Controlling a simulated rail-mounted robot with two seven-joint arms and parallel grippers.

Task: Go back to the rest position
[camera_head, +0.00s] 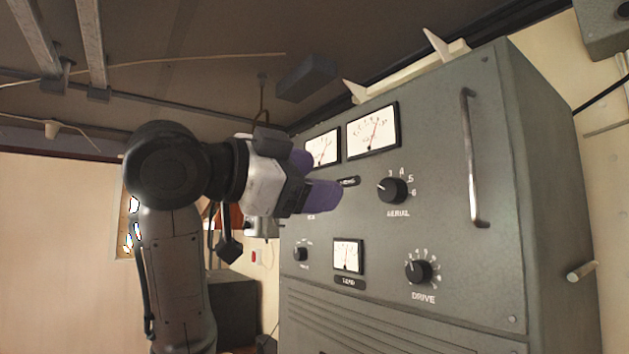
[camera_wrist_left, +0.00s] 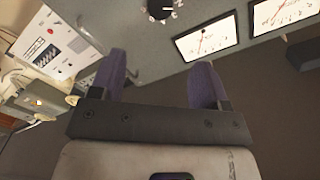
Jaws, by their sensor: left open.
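My left gripper (camera_head: 322,178) has purple fingers and hangs in front of the upper left part of a grey radio cabinet (camera_head: 440,260). It partly hides the left upper meter (camera_head: 323,148). In the left wrist view the two purple fingers of my left gripper (camera_wrist_left: 165,82) stand apart with nothing between them. The cabinet face (camera_wrist_left: 150,60) lies beyond the fingertips there. I cannot tell the exact gap to it. My right gripper is in neither view.
The cabinet carries an AERIAL knob (camera_head: 392,189), a DRIVE knob (camera_head: 418,271), a lower meter (camera_head: 348,255) and a metal handle (camera_head: 471,158) that juts out. Metal rails (camera_head: 91,45) hang from the ceiling. A white panel (camera_wrist_left: 60,45) shows left in the wrist view.

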